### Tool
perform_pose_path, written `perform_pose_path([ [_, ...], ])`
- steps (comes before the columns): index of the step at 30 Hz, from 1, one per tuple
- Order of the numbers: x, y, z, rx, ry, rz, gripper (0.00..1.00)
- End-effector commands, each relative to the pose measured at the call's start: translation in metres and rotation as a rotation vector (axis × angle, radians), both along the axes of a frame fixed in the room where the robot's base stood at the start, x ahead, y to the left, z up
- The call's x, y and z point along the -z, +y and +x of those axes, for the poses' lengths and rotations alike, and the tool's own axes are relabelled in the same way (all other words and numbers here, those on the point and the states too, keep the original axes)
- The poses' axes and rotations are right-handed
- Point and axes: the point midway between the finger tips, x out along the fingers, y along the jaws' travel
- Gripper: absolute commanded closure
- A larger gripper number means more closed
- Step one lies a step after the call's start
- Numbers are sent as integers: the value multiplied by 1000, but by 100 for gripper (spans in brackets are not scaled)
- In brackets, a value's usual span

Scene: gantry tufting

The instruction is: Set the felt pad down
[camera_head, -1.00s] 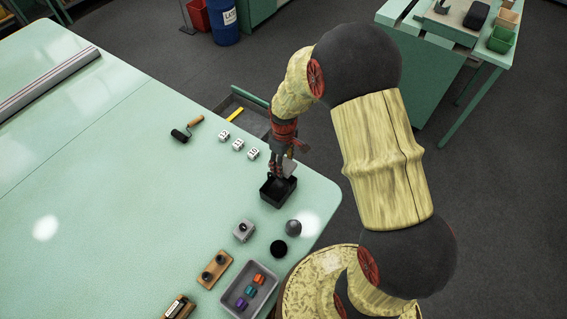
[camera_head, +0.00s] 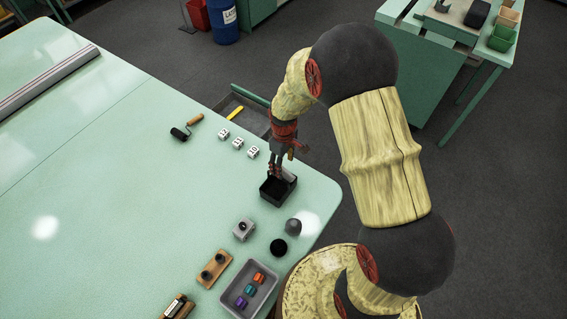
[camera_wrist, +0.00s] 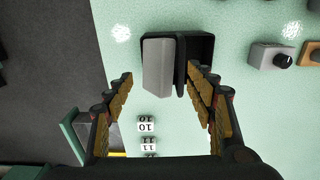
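The grey felt pad (camera_wrist: 157,65) shows in the wrist view as a pale block over the left part of a small black box (camera_wrist: 199,48). In the head view, the pad (camera_head: 289,173) is a small light patch at the black box (camera_head: 277,194) near the table's right edge. My gripper (camera_wrist: 160,78) is open, with a finger on either side of the pad and a visible gap to the left finger. In the head view, my gripper (camera_head: 275,170) is just over the box. I cannot tell whether the pad rests fully on the box floor.
White numbered blocks (camera_head: 238,142) and a black roller (camera_head: 180,134) lie behind the box. A grey cone (camera_head: 293,227), black disc (camera_head: 278,248), grey knobbed block (camera_head: 243,230) and grey tray (camera_head: 263,275) stand in front. The table's left side is mostly clear.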

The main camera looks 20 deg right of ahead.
Motion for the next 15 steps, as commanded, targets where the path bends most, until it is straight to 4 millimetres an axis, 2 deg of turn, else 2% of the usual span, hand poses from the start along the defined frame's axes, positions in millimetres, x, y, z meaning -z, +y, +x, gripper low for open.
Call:
perform_pose_path([
  [5, 0, 0, 0, 0, 0, 0, 33],
  [15, -4, 0, 0, 0, -1, 1, 33],
])
